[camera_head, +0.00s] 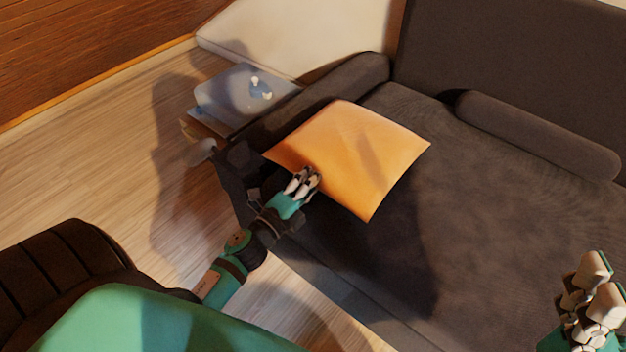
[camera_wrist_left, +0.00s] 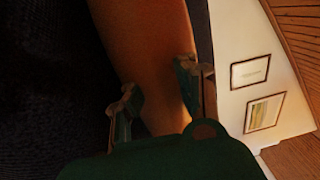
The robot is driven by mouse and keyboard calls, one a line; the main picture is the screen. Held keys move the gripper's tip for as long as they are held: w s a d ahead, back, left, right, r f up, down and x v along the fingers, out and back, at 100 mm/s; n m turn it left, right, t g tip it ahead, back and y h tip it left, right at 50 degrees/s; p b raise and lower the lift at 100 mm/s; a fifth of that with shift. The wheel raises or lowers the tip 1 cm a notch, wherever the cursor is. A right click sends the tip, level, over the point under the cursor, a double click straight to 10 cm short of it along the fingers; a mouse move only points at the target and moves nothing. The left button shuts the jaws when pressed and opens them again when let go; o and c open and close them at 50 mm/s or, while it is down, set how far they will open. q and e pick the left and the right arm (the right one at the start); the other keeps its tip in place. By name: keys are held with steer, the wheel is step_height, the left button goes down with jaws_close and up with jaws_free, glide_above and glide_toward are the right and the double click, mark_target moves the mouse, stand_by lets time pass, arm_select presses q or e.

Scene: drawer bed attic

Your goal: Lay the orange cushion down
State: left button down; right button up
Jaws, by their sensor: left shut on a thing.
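The orange cushion (camera_head: 350,150) is square and plump, at the left end of the dark sofa (camera_head: 480,230). My left gripper (camera_head: 303,181) is shut on the cushion's near left edge. The cushion (camera_wrist_left: 150,60) also shows between the fingers of the left gripper (camera_wrist_left: 160,95) in the left wrist view.
A dark bolster (camera_head: 540,135) lies along the backrest. The seat right of the cushion is clear. Wooden floor (camera_head: 110,150) is open at the left.

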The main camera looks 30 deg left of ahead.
arm_select(q)
steer(key=shift+r, duration=0.1)
steer(key=shift+f, duration=0.2)
steer(key=c, duration=1.1)
jaws_free()
steer(key=shift+o, duration=0.2)
steer(key=shift+r, duration=0.1)
